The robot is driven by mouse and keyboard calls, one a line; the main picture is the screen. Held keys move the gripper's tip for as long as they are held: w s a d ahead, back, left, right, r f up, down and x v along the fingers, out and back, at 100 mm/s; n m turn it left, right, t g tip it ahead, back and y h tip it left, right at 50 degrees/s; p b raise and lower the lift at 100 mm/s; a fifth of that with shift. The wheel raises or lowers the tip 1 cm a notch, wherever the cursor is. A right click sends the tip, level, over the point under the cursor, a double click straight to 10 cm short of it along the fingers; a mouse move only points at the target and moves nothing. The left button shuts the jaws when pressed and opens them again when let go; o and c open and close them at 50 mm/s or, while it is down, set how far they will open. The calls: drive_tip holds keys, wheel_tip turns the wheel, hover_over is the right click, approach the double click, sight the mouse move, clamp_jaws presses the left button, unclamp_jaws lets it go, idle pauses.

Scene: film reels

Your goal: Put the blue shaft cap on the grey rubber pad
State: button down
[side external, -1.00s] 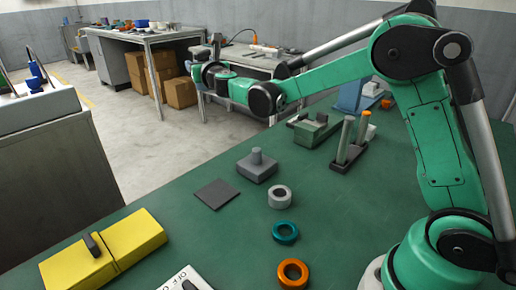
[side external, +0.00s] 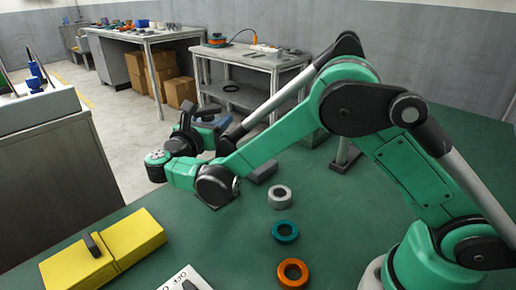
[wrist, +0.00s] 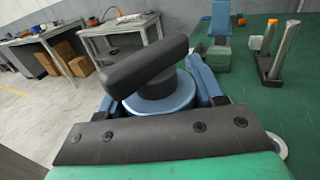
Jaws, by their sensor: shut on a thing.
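My gripper (wrist: 160,99) is shut on the blue shaft cap (wrist: 158,103), a round blue body with a thick dark bar across its top, tilted in the wrist view. In the side external view my gripper (side external: 207,124) is raised in the air over the far left edge of the green table, beyond my forearm. The cap is small and partly hidden there. The grey rubber pad is almost wholly hidden behind my arm in the side view, and I cannot make it out in the wrist view.
A grey ring (side external: 279,196), a teal ring (side external: 285,231) and an orange ring (side external: 292,272) lie on the green table (side external: 345,240). A yellow case (side external: 105,250) lies at the front left. A stand with upright posts (wrist: 282,55) is at the wrist view's right.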

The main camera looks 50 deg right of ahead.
wheel_tip(320, 180, down, 13)
drive_tip(key=shift+r, duration=0.1)
drive_tip(key=shift+c, duration=0.6)
unclamp_jaws()
